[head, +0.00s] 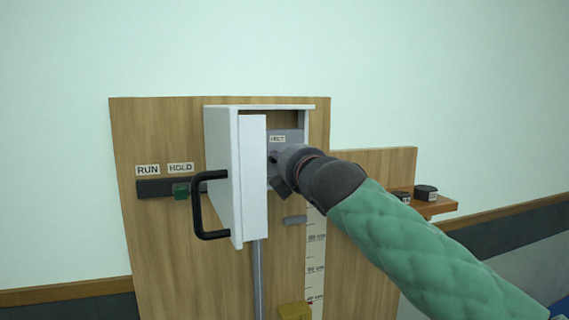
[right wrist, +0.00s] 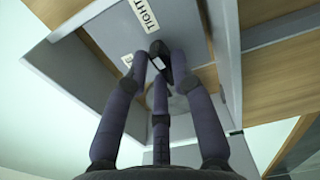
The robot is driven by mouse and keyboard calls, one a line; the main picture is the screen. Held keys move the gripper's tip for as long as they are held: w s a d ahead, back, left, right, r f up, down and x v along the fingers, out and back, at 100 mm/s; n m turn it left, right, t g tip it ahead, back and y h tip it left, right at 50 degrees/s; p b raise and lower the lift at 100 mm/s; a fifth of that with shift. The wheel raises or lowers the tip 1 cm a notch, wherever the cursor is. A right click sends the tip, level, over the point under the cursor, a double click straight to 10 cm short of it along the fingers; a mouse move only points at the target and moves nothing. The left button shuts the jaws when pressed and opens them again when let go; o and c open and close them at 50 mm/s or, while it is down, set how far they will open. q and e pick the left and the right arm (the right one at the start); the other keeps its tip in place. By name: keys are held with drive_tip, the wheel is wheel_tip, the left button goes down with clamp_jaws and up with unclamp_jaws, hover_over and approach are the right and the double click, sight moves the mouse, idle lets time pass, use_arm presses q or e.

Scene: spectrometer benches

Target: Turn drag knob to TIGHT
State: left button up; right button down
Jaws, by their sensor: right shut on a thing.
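The drag knob (right wrist: 159,57) is a dark knob with a white mark, on the grey panel (right wrist: 100,38) inside the white housing. In the right wrist view a TIGHT label (right wrist: 144,14) is near it, and a second, unreadable label (right wrist: 128,61) is beside it. My right gripper (right wrist: 160,70) has its dark fingers closed around the knob. In the head view this gripper (head: 277,172) reaches into the housing and hides most of the knob. The small panel label (head: 277,139) is too blurred to read there. My left gripper is out of view.
The white housing (head: 222,170) has a door (head: 253,180) with a black handle (head: 199,208) left of my right gripper. A cm scale (head: 316,255) runs below. Dark round items (head: 426,192) rest on a shelf at right.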

drive_tip(key=shift+m, duration=0.6)
drive_tip(key=c, duration=1.2)
unclamp_jaws()
drive_tip(key=shift+o, duration=0.8)
drive_tip(key=shift+w, duration=0.1)
drive_tip(key=v, duration=1.2)
